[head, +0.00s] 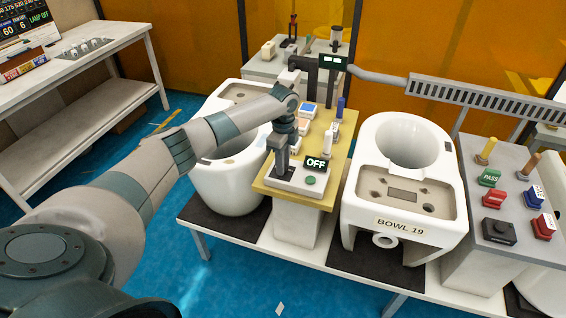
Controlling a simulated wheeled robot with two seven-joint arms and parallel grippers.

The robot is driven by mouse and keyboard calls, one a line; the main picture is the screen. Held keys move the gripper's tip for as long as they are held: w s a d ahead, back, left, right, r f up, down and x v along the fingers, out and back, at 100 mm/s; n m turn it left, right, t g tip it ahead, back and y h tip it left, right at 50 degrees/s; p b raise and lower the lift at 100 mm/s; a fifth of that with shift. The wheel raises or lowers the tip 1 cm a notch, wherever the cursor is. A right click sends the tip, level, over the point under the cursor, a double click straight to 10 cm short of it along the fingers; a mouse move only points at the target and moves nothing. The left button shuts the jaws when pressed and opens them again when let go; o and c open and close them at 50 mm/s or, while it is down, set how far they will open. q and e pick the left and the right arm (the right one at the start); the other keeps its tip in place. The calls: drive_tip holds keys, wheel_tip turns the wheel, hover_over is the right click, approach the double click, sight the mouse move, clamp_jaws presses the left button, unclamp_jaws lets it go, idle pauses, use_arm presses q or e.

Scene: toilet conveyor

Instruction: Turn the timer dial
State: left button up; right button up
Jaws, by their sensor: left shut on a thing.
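My left gripper (282,172) points straight down at the left part of a small white control box (295,184) on the yellow-topped stand. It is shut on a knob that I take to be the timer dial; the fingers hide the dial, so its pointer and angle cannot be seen. To the right of the gripper, a dark display (317,163) on the box reads "OFF". A green button (310,180) sits just below the display. My right gripper is not in view.
The yellow stand top (322,195) also holds several small items behind the box. White toilet bowls stand on both sides, one (228,185) close on the left and the "BOWL 19" one (400,210) on the right. A grey stand (510,222) with coloured stamps is further right.

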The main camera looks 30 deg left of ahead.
use_arm(q)
drive_tip(key=shift+m, duration=0.7)
drive_tip(key=o, duration=1.1)
drive_tip(key=shift+c, duration=0.2)
drive_tip(key=shift+r, duration=0.1)
wheel_tip(320, 180, up, 17)
drive_tip(key=b, duration=0.4)
drive_tip(key=shift+r+b, duration=0.15)
drive_tip(key=shift+b, duration=0.25)
